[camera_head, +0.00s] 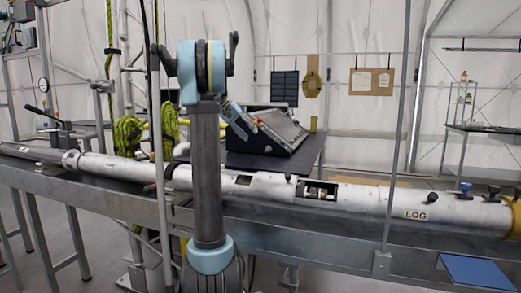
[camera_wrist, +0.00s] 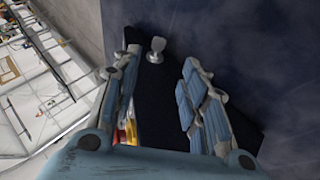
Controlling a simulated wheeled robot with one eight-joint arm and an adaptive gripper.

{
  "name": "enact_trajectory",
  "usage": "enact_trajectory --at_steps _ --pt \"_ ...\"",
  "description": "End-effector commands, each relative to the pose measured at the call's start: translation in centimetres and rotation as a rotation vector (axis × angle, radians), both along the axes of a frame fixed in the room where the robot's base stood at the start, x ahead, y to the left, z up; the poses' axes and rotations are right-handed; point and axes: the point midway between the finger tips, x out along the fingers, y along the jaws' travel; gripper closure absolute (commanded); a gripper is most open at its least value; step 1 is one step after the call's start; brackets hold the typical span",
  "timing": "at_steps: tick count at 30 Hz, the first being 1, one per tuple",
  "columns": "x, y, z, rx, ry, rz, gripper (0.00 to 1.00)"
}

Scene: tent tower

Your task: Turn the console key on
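The console (camera_head: 285,127), a dark sloped box with a grey panel face, stands on a dark table behind the long white tube. A silver key (camera_wrist: 156,49) sits on a dark surface in the wrist view, its bow standing up. My gripper (camera_wrist: 161,62) is open and empty. Its blue-padded fingers lie left and right in the wrist view, with the key just past the fingertips and between their lines. In the head view my gripper (camera_head: 236,117) is at the console's left end, partly hidden by my arm. The key cannot be made out there.
The long white tube (camera_head: 360,197), marked LOG, lies on a metal bench across the front. A yellow-green rope (camera_head: 128,135) hangs left of my arm. Thin upright poles stand in front. A blue pad (camera_head: 473,271) lies at lower right.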

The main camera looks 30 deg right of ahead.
Motion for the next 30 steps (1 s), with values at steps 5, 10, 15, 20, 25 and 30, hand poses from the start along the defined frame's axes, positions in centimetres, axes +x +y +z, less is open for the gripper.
enact_trajectory --at_steps 5,10,15,20,25,30 --pt "-0.6 -2.1 -2.4 0.000 -0.001 -0.001 0.60" --pt "-1.1 -4.1 -4.6 -0.001 0.000 -0.002 0.60" --pt "-1.5 -5.7 -6.3 0.000 0.000 -0.002 0.60" --pt "-1.8 -6.6 -7.4 -0.001 0.000 -0.002 0.60" --pt "-1.9 -7.0 -7.7 -0.001 0.000 -0.002 0.60" --pt "-1.9 -7.0 -7.8 -0.001 0.000 -0.002 0.60"
